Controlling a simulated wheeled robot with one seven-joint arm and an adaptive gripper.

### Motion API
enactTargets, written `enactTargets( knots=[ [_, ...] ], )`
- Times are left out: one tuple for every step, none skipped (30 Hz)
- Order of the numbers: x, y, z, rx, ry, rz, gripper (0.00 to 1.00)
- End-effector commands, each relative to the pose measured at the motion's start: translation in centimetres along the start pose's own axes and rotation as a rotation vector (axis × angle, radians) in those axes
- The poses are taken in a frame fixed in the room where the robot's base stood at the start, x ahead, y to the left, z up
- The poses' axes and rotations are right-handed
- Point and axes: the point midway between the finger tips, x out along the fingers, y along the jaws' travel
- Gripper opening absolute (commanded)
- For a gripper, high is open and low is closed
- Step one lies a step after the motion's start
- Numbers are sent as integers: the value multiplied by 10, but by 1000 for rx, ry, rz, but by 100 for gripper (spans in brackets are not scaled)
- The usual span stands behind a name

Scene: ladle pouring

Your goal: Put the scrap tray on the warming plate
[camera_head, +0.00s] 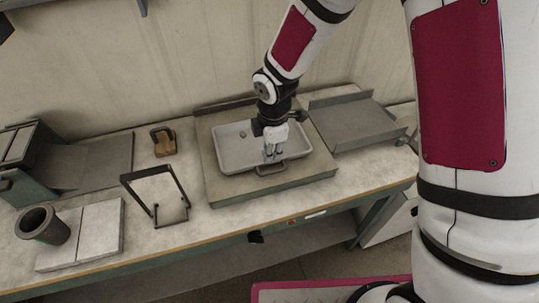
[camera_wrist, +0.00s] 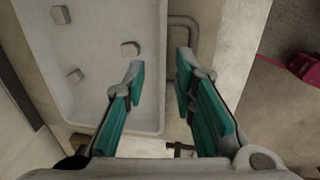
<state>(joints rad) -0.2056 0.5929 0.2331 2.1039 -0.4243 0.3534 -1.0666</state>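The scrap tray (camera_head: 235,150), a pale grey shallow rectangular tray, sits on a raised square plate (camera_head: 240,190) in the middle of the bench; I take this plate to be the warming plate. In the wrist view the tray (camera_wrist: 100,95) holds small grey lumps (camera_wrist: 130,48). A looped handle (camera_head: 271,168) shows at its near side, and also in the wrist view (camera_wrist: 183,22). My gripper (camera_head: 273,154) points down at the tray's near side. In the wrist view its fingers (camera_wrist: 160,68) are apart, with the tray's rim between them. Whether they touch is unclear.
A flat metal stand (camera_head: 350,122) with a raised back edge is at the right. At the left are a dark cup (camera_head: 42,226) on light slabs (camera_head: 95,232), an upright black frame (camera_head: 155,190), a small wooden-based block (camera_head: 163,143) and a green-sided machine (camera_head: 35,160).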

Motion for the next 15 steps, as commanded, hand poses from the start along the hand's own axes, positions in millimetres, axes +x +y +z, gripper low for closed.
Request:
enactTargets(
  knots=[
    [-10,2,1,1,0,5,25],
    [-16,2,1,1,0,5,25],
    [-24,2,1,0,0,5,25],
    [-29,1,1,0,-1,4,25],
    [-35,1,1,2,-1,4,25],
    [-42,1,1,1,0,4,25],
    [-47,1,1,0,-1,3,25],
    [-51,1,1,0,-1,3,25],
    [-57,1,1,0,-1,2,25],
    [-60,1,1,1,-1,2,25],
    [-64,1,1,1,-1,2,25],
    [-68,0,1,0,-1,1,25],
    [-70,0,0,-1,-1,1,25],
    [-72,0,0,-1,-1,0,25],
    [-74,0,0,-1,0,0,25]
  ],
)
